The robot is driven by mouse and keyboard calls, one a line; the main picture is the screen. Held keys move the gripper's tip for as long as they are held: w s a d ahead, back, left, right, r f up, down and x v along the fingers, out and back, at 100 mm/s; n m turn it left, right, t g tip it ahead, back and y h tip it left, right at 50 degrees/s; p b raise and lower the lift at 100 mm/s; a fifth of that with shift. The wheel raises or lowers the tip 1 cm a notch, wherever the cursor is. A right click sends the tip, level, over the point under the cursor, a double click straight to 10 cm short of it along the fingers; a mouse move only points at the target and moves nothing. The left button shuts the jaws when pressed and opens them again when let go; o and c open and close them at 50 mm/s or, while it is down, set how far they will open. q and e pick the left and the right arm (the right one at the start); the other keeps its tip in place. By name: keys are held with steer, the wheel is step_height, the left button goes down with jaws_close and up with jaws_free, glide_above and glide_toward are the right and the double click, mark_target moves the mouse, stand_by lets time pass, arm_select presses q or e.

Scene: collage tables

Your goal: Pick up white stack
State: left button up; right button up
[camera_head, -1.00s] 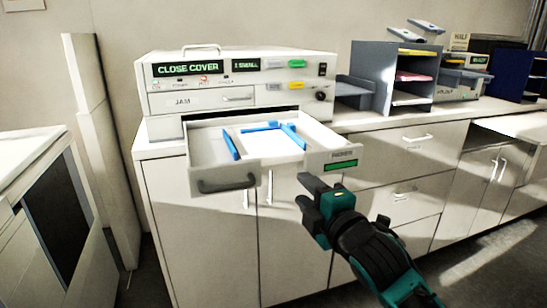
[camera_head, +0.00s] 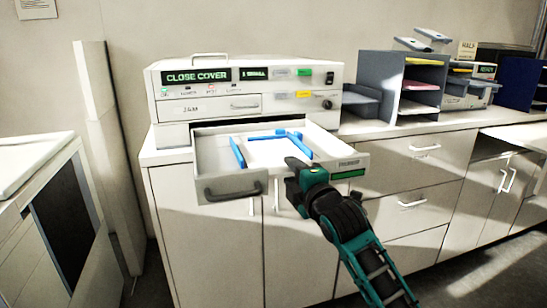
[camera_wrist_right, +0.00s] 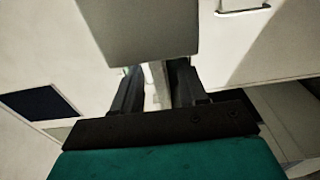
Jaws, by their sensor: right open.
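A flat white area that looks like a stack of paper (camera_head: 265,152) lies in the pulled-out drawer (camera_head: 205,168), between blue guides (camera_head: 238,153). Its thickness cannot be told. My right gripper (camera_head: 294,170) is at the drawer's front right part, its fingertips overlapping the drawer's front edge in the head view. In the right wrist view the right gripper (camera_wrist_right: 157,88) has its two dark fingers apart, with a pale narrow strip between them that I cannot identify. No held object shows. My left gripper is not in view.
The drawer belongs to a white machine (camera_head: 245,75) whose display reads CLOSE COVER. A grey paper organizer (camera_head: 385,85) with sheets stands to the right on the counter. A white cabinet with a dark panel (camera_head: 62,215) is at left. Counter between is partly clear.

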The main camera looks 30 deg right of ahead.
mark_target(274, 156)
steer(key=shift+w+d, duration=0.15)
steer(key=shift+w, duration=0.9)
jaws_close()
